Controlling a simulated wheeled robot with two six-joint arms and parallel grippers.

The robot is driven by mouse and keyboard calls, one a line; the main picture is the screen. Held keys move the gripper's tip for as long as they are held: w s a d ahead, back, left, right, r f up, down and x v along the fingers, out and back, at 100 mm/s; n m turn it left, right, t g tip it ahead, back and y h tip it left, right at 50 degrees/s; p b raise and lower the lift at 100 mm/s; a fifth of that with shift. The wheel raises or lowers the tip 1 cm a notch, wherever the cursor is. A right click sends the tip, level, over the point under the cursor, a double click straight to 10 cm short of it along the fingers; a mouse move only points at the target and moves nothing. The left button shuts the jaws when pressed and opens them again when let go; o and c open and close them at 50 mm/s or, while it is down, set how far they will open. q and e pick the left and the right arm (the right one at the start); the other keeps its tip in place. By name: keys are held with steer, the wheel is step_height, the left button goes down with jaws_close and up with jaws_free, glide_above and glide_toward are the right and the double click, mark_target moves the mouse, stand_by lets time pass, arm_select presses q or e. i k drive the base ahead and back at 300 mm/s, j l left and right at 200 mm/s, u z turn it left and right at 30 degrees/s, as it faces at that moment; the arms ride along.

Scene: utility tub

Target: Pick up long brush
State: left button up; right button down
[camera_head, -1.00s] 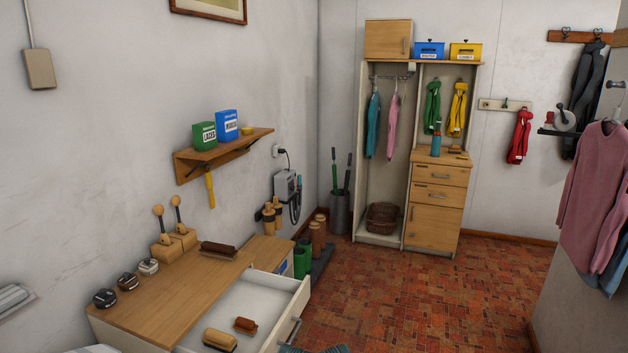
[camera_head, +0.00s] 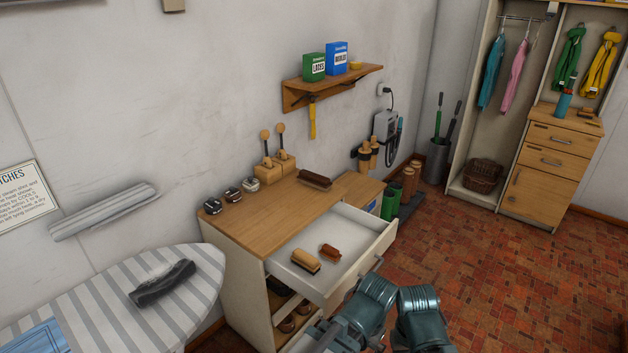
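Several brushes are in the head view. A dark brown brush (camera_head: 315,179) lies on the wooden top of the drawer cabinet, near its back edge. A tan brush (camera_head: 305,261) and a smaller reddish-brown brush (camera_head: 329,251) lie side by side in the open white drawer (camera_head: 350,228). I cannot tell from shape alone which one is called the long brush. Teal links of my arms show at the bottom centre, in front of the drawer. I cannot make out the fingers of either gripper, and no brush is held.
Open tiled floor (camera_head: 480,270) lies at the right.

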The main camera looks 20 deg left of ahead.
mark_target(323, 183)
steer(key=i+l+u, duration=0.45)
steer(key=i+l, duration=0.2)
steer(key=i, duration=0.5)
steer(key=i+l+u, duration=0.5)
steer(key=i+l, duration=0.5)
steer(key=i, duration=0.05)
